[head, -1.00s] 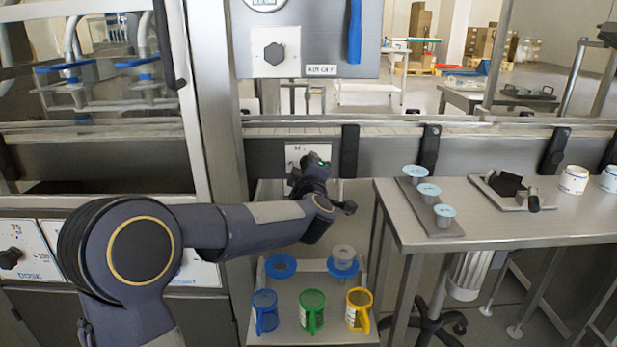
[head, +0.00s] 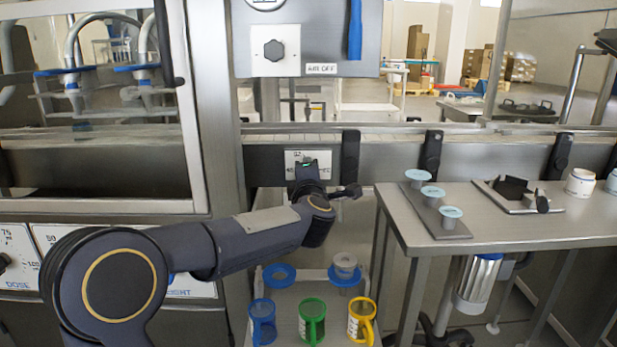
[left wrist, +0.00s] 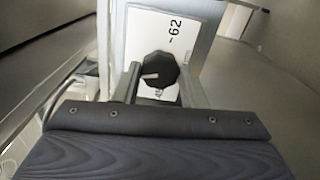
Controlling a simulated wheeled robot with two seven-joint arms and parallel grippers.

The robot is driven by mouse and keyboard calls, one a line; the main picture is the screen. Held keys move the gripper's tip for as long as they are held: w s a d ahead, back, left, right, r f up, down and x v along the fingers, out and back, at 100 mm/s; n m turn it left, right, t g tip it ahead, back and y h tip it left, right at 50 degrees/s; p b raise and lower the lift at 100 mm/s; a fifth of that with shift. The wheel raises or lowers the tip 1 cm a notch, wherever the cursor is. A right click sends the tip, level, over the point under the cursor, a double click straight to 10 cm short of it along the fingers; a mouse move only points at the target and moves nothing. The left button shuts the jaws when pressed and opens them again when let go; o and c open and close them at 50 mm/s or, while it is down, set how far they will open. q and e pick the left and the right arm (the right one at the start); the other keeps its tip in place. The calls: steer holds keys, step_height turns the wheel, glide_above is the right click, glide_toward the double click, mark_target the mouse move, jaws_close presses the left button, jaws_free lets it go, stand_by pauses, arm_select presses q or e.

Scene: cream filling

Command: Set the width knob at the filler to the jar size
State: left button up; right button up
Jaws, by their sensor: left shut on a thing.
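The width knob (left wrist: 160,69) is black and faceted, with a pale pointer mark that points left in the left wrist view. It sits on a white plate (left wrist: 150,30) marked "62", with another number partly hidden below the knob. The plate also shows on the filler's rail in the head view (head: 294,157), where my gripper hides the knob. My left gripper (left wrist: 160,84) is shut on the knob, one finger on each side. It also shows in front of the plate in the head view (head: 308,176). My right gripper is not in view.
A cart (head: 287,325) with blue, green and yellow cups stands below. A steel table (head: 500,222) with several blue-topped pieces and white jars (head: 579,182) stands at the right. Another knob (head: 274,50) is on the upper panel. Dose dials are at the lower left.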

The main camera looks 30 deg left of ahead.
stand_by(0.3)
arm_select(q)
steer(key=o, duration=1)
steer(key=p+v, duration=0.1)
steer(key=v, duration=0.7)
steer(key=shift+a, duration=0.1)
